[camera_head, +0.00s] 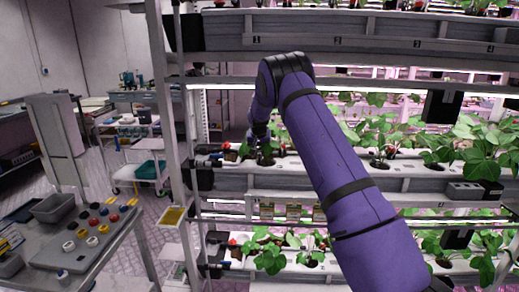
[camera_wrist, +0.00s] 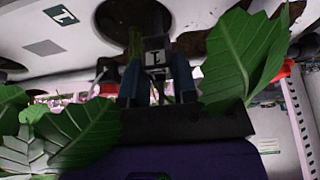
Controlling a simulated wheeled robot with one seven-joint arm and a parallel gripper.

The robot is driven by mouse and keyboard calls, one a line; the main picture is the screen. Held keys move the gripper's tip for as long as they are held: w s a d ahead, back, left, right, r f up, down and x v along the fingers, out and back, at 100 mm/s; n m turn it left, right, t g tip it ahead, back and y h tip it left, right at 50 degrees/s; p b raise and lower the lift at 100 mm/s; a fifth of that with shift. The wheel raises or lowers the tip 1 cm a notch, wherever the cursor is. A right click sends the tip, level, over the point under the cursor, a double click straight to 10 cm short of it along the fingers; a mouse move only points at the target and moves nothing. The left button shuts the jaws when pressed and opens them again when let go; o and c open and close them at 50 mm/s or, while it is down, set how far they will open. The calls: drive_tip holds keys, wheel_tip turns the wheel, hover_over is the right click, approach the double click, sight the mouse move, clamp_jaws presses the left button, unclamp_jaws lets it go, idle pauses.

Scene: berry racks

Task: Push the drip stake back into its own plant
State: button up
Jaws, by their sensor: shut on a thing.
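In the wrist view my gripper (camera_wrist: 157,72) shows two blue fingers shut on the drip stake (camera_wrist: 156,57), a dark piece with a white label bearing a black mark. The stake is in front of a dark planting hole (camera_wrist: 125,20) in the white gutter; whether its tip is in the hole is hidden. A similar mark is on a gutter label (camera_wrist: 61,15). Green leaves (camera_wrist: 245,50) of a plant hang close on the right, and more leaves (camera_wrist: 80,135) are at the left. In the head view my purple arm reaches to the middle gutter's left end; the stake cannot be made out.
The middle gutter (camera_head: 290,171) holds several strawberry plants (camera_head: 480,150). A rack upright (camera_head: 170,120) stands left of my arm, and shelves run above and below. A table with a tray of coloured caps (camera_head: 85,235) is at the lower left. Another hole (camera_wrist: 14,66) shows at the wrist view's left.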

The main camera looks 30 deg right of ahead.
drive_tip(key=shift+f, duration=1.45)
drive_tip(key=o, duration=1.4)
drive_tip(key=shift+c, duration=0.2)
drive_tip(key=shift+r, duration=0.1)
drive_tip(key=shift+r, duration=2.95)
